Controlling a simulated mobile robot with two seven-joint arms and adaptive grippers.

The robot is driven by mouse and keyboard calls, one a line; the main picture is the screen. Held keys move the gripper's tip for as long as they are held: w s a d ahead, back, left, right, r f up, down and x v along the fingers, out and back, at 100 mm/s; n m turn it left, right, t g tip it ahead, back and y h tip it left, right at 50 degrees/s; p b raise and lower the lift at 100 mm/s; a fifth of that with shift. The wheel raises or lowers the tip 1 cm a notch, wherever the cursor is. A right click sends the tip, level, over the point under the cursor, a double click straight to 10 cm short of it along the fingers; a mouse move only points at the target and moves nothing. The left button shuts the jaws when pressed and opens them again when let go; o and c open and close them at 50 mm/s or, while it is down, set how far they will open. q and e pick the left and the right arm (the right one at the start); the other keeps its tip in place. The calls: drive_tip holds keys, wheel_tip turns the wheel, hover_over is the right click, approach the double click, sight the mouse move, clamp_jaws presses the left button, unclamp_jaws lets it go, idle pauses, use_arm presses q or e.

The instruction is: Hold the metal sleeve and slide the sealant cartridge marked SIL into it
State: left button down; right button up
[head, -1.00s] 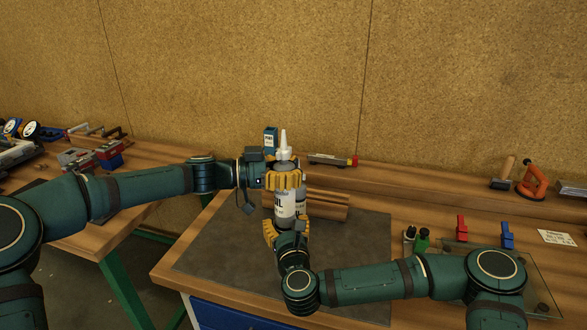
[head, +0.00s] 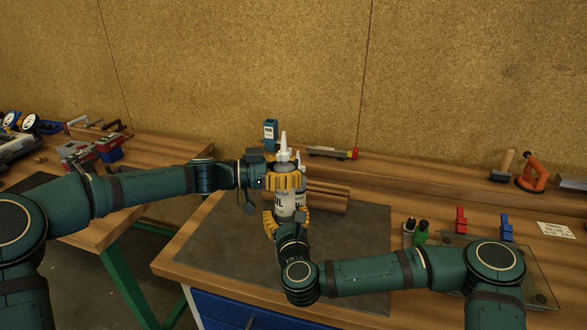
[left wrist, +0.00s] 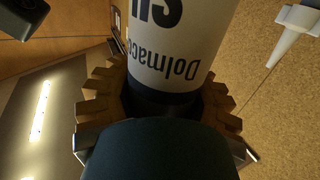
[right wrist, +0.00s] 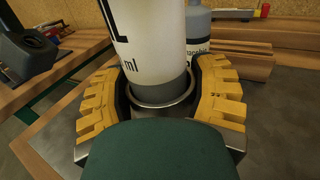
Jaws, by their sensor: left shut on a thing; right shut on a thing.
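The SIL cartridge (head: 290,204), with a white label and white nozzle, stands about upright over the bench. My left gripper (head: 284,180) is shut around its upper part; the left wrist view shows the label (left wrist: 175,40) close up. My right gripper (head: 287,225) is lower and shut on the metal sleeve, whose shiny rim (right wrist: 165,108) shows in the right wrist view. The cartridge's grey lower end is at the sleeve's mouth, within the rim; how deep it sits I cannot tell. Most of the sleeve is hidden by my right gripper.
A second cartridge (right wrist: 198,45) stands close behind. Small bottles (head: 420,235), red and blue clamps (head: 461,220) and a glass pane (head: 540,275) are at right. The mat's front is clear.

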sight(293, 201)
use_arm(q)
drive_tip(key=shift+f, duration=4.1)
drive_tip(key=shift+r, duration=5.35)
